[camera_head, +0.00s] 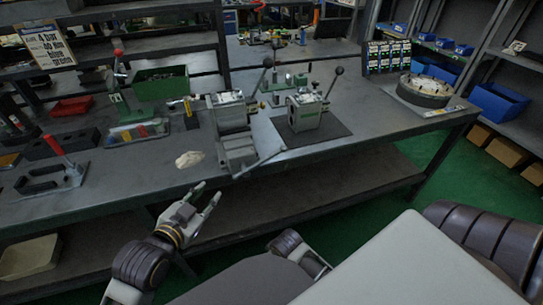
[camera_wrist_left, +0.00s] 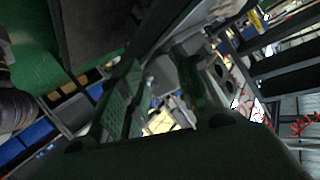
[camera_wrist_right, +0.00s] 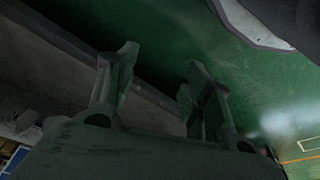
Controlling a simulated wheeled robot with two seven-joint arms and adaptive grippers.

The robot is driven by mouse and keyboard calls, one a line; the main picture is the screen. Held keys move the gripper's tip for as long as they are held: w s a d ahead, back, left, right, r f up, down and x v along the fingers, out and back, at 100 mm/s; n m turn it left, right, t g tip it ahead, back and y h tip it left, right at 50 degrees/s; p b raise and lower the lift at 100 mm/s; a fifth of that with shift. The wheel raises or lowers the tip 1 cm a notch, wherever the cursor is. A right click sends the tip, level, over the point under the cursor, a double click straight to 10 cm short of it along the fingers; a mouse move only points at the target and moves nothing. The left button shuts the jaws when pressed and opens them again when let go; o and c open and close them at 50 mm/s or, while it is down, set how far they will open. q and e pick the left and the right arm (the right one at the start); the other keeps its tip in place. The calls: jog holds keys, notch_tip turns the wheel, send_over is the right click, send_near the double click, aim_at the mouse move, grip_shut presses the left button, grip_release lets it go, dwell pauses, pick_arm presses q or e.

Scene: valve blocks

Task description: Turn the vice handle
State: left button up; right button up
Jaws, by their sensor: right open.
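The grey vice (camera_head: 237,150) is fixed at the front edge of the workbench, with a valve block (camera_head: 231,111) at its top. The vice handle (camera_head: 262,161), a thin metal bar, slants out in front of the vice, low on its left and higher on its right. My left gripper (camera_head: 209,191) is open and empty, in front of the bench edge, below and left of the handle and apart from it. Its spread fingers also show in the left wrist view (camera_wrist_left: 155,82). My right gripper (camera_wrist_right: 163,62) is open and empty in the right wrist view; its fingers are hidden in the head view.
A second valve block (camera_head: 304,112) stands on a dark mat right of the vice. A green bin (camera_head: 160,84), a red-handled tool (camera_head: 62,158) and a pale cloth-like item (camera_head: 189,159) are on the left. A lower shelf (camera_head: 300,195) runs beneath the bench.

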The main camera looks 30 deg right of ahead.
aim_at(270, 157)
pick_arm(q)
jog(key=s+d+r+m+g+h, duration=0.3)
jog(key=d+m+h, duration=0.3)
jog(key=d+m, duration=0.3)
jog(key=shift+s+r+m+g, duration=0.35)
jog(key=shift+r+m+g, duration=0.05)
jog(key=shift+r, duration=0.15)
pick_arm(e)
jog(key=s+f, duration=0.3)
jog(key=f, duration=0.9)
jog(key=shift+s+a+f+g, duration=0.25)
jog(key=shift+a+f+g, duration=0.05)
jog(key=shift+a, duration=0.05)
pick_arm(q)
jog(key=shift+x, duration=1.6)
jog(key=x, duration=0.4)
jog(key=shift+r+b, duration=0.15)
jog(key=shift+b, duration=0.25)
jog(key=shift+b+x, duration=0.3)
jog(key=shift+x, duration=3)
pick_arm(e)
jog(key=shift+w+a+r, duration=0.1)
jog(key=shift+a+r, duration=0.1)
jog(key=shift+r, duration=0.6)
jog(key=shift+w+a+r, duration=0.1)
jog(key=shift+a+r, duration=0.05)
jog(key=shift+r, duration=0.6)
jog(key=shift+a+r, duration=0.2)
jog(key=shift+r, duration=0.6)
